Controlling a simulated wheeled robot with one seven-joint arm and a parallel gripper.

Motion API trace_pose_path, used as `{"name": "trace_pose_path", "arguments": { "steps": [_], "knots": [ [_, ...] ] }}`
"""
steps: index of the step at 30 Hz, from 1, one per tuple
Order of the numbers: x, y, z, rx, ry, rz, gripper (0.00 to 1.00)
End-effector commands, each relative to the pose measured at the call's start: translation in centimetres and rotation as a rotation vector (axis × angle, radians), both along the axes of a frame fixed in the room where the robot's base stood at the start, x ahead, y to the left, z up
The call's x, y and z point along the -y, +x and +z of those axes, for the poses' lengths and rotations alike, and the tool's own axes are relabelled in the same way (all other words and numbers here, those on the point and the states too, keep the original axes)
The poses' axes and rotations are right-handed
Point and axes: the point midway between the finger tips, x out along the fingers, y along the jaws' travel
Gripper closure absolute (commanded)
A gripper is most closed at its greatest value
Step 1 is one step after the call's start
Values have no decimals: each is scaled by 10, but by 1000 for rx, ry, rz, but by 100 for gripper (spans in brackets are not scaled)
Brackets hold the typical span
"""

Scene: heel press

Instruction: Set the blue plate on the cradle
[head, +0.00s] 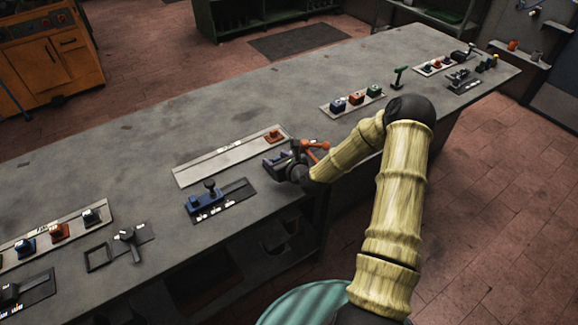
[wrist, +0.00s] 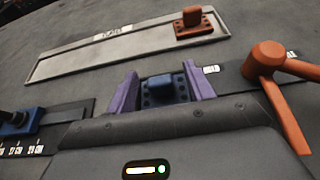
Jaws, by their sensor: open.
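The blue plate (wrist: 167,88), with a knob on top and dark holes, sits level between the two purple fingers of my gripper (wrist: 164,90) in the wrist view. The fingers are open, one on each side of it; whether either touches it I cannot tell. In the head view my gripper (head: 279,160) is low over the near edge of the bench. The plate is beside a dark base strip (wrist: 232,78) with an orange lever (wrist: 268,60). The cradle itself is mostly hidden by the plate and my gripper, so I cannot see how the plate is seated.
A pale plate tray (head: 215,158) lies behind my gripper, with a red plate (head: 274,136) at its right end. A blue device (head: 212,196) on a dark base stands to the left. The orange lever (head: 316,146) is close on the right. The bench beyond the tray is clear.

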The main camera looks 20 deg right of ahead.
Motion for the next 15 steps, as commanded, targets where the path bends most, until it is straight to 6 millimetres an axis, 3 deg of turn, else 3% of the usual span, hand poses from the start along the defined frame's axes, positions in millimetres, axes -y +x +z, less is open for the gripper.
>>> {"name": "trace_pose_path", "arguments": {
  "steps": [5,15],
  "knots": [
    [7,-19,8,-1,0,-1,48],
    [25,-76,33,0,0,-2,48]
  ]
}}
